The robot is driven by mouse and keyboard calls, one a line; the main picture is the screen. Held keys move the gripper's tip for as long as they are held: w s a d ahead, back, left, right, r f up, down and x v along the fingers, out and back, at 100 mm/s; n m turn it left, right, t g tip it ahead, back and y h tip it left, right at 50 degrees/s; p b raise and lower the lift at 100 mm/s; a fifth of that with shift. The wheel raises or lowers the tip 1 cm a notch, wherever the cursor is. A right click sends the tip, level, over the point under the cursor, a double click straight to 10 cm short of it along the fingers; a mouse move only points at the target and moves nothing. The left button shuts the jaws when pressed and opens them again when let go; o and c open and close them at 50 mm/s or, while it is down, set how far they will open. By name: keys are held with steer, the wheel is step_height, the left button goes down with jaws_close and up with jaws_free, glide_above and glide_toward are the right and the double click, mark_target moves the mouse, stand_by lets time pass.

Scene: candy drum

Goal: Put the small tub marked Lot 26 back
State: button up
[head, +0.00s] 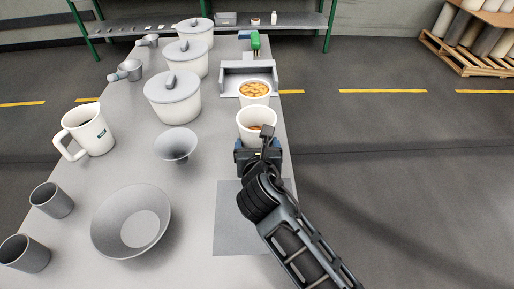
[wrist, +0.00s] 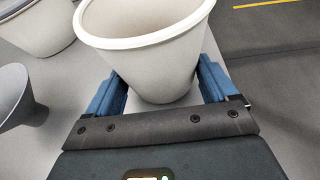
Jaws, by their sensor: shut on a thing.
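A small white tub (head: 257,122) with some orange-brown pieces low inside stands upright between the fingers of my gripper (head: 258,152). In the wrist view the tub (wrist: 155,60) sits between the two blue fingers, and my gripper (wrist: 165,92) is shut on it. No lot mark shows on its visible side, and I cannot tell whether it touches the table. Just beyond it is a second white tub (head: 254,91), filled with orange pieces, in front of a grey tray-like stand (head: 232,81). Its mark cannot be read either.
Left of my gripper are a grey funnel (head: 176,145), several lidded white pots (head: 173,98), a white jug (head: 90,131), a wide grey bowl (head: 131,222) and grey cups (head: 51,200). A flat grey mat (head: 233,232) lies nearer. The table's right edge is close.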

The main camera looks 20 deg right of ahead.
steer(key=shift+f, duration=0.45)
steer(key=shift+f, duration=0.1)
steer(key=o, duration=1.4)
steer(key=shift+o, duration=0.2)
steer(key=shift+a, duration=0.1)
steer(key=v, duration=1.2)
